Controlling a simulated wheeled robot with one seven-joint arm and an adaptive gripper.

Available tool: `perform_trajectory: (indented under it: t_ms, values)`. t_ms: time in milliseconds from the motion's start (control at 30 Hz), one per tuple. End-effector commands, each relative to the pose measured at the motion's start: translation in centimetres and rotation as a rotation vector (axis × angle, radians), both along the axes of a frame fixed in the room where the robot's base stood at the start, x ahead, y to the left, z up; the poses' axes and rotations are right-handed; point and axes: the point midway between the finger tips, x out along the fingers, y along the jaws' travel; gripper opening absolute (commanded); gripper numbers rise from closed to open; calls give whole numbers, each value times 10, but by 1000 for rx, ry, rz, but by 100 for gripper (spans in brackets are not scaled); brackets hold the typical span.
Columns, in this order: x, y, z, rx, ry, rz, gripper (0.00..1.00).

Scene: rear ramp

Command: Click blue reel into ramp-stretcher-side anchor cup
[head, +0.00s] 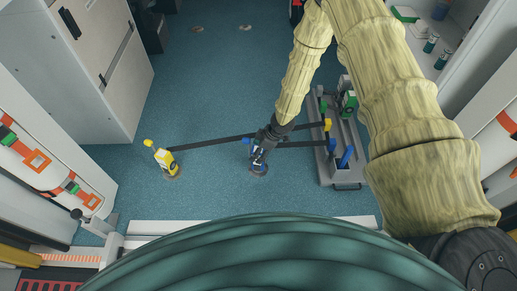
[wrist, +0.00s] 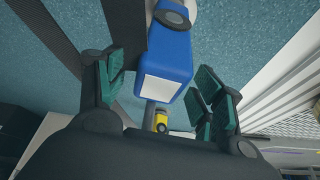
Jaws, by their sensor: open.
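The blue reel (head: 256,163) is low over the floor in the middle of the head view, at a round floor cup (head: 259,171). Whether it is seated in that cup or just above it cannot be told. In the wrist view the blue reel (wrist: 170,62) shows a white label and lies between the green-padded fingers of my gripper (wrist: 160,88), with gaps visible on both sides. My gripper (head: 261,150) is open around or just above the reel and partly hides it. A dark strap runs from the reel's area right to the grey rack.
A yellow reel (head: 165,158) stands at the left, with a dark strap (head: 235,138) stretched to the grey rack (head: 345,172) at the right. A white cabinet (head: 85,60) stands at the upper left. Blue floor between is clear.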

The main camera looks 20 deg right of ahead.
Motion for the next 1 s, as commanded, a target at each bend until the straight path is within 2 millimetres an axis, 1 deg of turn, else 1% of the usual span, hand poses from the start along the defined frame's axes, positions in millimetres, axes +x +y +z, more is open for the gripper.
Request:
perform_trajectory:
  t_ms: [167, 700, 833, 1000]
  values:
    - [-1, -5, 14, 0, -2, -2, 68]
    - [-16, -33, 91, 3, -3, -3, 68]
    - [-18, -37, 102, 2, -3, -2, 68]
    - [-20, -40, 110, 1, 0, 0, 68]
